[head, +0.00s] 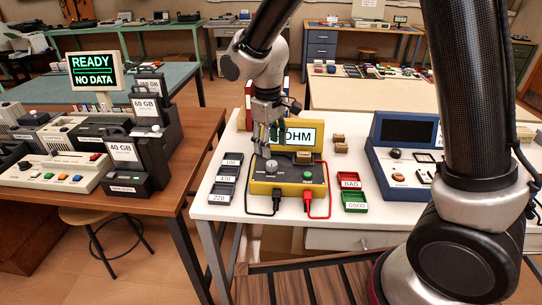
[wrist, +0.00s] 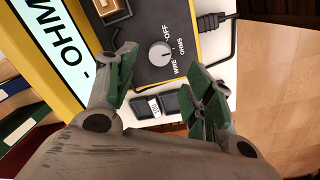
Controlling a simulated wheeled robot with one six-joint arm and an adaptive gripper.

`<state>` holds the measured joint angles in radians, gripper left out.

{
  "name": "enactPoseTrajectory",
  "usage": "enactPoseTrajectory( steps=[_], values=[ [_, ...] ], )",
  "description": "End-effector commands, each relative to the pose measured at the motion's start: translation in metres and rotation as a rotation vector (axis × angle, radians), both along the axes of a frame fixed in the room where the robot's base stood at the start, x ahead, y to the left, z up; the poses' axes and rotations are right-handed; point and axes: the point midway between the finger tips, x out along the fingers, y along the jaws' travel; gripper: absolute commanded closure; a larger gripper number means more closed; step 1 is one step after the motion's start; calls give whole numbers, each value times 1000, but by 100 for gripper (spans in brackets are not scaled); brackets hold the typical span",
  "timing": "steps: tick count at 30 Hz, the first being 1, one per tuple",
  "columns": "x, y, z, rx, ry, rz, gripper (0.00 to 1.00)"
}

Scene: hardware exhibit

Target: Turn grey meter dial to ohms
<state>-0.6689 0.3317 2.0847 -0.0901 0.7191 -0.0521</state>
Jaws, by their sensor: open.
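The yellow meter (head: 288,187) sits on the white table, with its grey dial (head: 271,166) on the dark front panel, partly under my gripper. In the wrist view the grey dial (wrist: 160,54) is round, with labels OFF, OHMS and WIRE on its right side. I cannot tell surely which label its mark points to. The upright display (wrist: 55,40) reads "- OHM". My gripper (wrist: 160,66) is open and empty, its green-padded fingers on either side of the dial in the picture, apart from it. My gripper (head: 266,143) also shows above the panel in the head view.
Black trays (head: 223,189) lie left of the meter; a red tray (head: 350,181) and a green tray (head: 354,202) lie right. Black and red leads run from the meter's front. A blue instrument (head: 405,150) stands farther right.

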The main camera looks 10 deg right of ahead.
Motion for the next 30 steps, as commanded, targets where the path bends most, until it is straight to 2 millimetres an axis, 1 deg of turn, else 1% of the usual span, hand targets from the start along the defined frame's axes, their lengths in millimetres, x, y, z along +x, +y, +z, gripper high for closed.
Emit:
enactPoseTrajectory(
  steps=[1, 3, 6, 9, 14, 20, 22, 23, 25, 26, 27, 29, 30],
  values=[
    [0, 1, 12, 4, -4, 0, 48],
    [-1, 2, 25, 3, -3, -1, 48],
    [-1, 2, 40, 3, -3, -1, 48],
    [-2, 2, 49, 1, -1, -1, 48],
    [-3, 2, 53, 0, 1, 0, 48],
    [-2, 2, 53, 0, 1, -2, 48],
    [-6, 0, 51, -7, 13, -13, 48],
    [-10, -3, 49, -14, 22, -17, 48],
    [-23, -13, 41, -34, 54, -28, 48],
    [-32, -19, 41, -41, 66, -35, 48],
    [-44, -32, 47, -41, 72, -54, 48],
    [-56, -54, 58, -32, 72, -97, 48],
    [-65, -71, 67, -24, 69, -129, 48]
  ],
)
